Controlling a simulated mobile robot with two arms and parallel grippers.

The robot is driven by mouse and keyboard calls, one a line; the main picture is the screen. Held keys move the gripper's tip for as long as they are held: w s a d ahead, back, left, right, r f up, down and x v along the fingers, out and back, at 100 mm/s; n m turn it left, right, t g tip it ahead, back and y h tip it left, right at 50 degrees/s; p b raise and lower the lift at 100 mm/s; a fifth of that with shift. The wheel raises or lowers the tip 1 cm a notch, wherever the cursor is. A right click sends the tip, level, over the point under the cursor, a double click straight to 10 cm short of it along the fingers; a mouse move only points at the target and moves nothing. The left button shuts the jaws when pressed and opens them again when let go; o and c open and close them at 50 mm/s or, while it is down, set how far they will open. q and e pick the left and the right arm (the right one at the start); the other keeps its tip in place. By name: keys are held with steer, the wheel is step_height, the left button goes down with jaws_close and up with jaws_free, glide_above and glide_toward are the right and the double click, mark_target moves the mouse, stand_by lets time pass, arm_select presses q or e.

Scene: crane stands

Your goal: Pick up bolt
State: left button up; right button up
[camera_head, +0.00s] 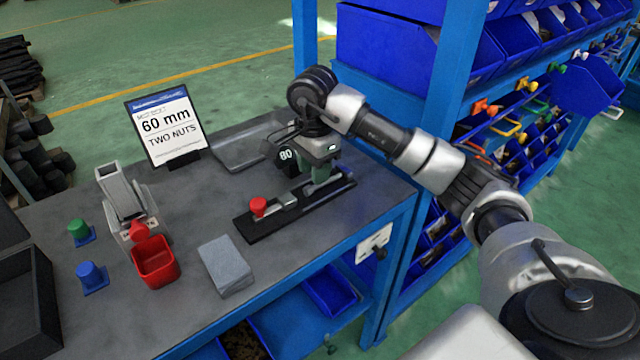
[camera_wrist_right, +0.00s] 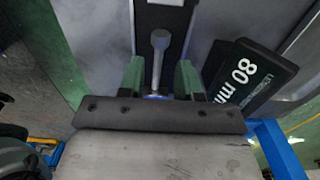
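A grey metal bolt-like piece with a rounded end (camera_wrist_right: 159,50) shows in the right wrist view, over a dark strip. My right gripper (camera_wrist_right: 160,82) has its green fingers apart, one on each side of this piece, with visible gaps. In the head view my right gripper (camera_head: 322,182) is low over the far end of a black fixture (camera_head: 262,228) with a red knob (camera_head: 258,206). The bolt cannot be made out in the head view, where the gripper covers that spot. My left gripper is not in view.
An 80 mm sign (camera_wrist_right: 243,75) stands close beside the gripper. A 60 mm two-nuts sign (camera_head: 166,125), a red bin (camera_head: 156,263), a grey block (camera_head: 226,265) and a metal chute (camera_head: 121,190) are on the table. A blue rack (camera_head: 455,75) stands behind my right arm.

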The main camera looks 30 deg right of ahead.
step_height(320, 180, down, 4)
steer(key=shift+r, duration=0.2)
steer(key=shift+c, duration=0.2)
jaws_close()
